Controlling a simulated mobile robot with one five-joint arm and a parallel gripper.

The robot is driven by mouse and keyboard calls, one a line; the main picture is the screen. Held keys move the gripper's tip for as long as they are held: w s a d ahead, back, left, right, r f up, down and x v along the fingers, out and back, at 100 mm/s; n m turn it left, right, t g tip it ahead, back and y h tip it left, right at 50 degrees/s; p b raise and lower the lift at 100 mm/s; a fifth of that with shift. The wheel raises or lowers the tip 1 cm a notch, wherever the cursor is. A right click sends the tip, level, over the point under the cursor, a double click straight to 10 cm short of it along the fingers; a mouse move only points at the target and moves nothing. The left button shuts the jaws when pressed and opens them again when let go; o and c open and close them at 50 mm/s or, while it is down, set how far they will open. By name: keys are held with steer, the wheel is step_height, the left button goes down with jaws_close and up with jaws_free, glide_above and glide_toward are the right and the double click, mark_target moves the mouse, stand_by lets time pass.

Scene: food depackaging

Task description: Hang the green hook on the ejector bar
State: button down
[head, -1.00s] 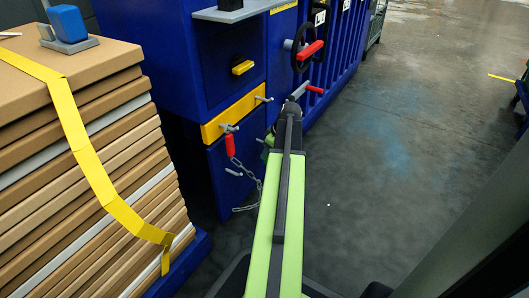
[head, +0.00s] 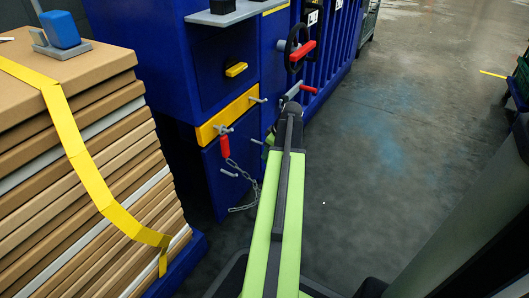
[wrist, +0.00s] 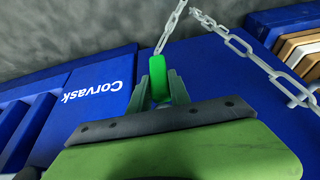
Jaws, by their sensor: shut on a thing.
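The green hook (wrist: 158,68) stands between the jaws of my gripper (wrist: 160,92) in the wrist view. The jaws are shut on its lower part. A grey chain (wrist: 232,40) runs from the hook's upper end out of the top of the picture, and another stretch runs down to the right. In the head view my arm hides most of the gripper and hook. The chain (head: 244,171) hangs there below a red handle (head: 225,148) on the blue machine. Grey pegs (head: 229,173) stick out of the machine; I cannot tell which part is the ejector bar.
A strapped stack of cardboard (head: 90,150) stands close on the left. The blue machine (head: 190,60) carries a yellow bar (head: 228,114), a black handwheel (head: 298,47) and red-handled levers (head: 303,51). Open grey floor (head: 400,130) lies to the right.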

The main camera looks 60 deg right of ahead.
steer(key=shift+s, duration=0.15)
steer(key=shift+s, duration=2.15)
steer(key=shift+r, duration=0.1)
step_height(320, 180, up, 20)
steer(key=p, duration=1.9)
steer(key=shift+f, duration=0.25)
steer(key=w, duration=0.4)
steer(key=shift+w, duration=0.2)
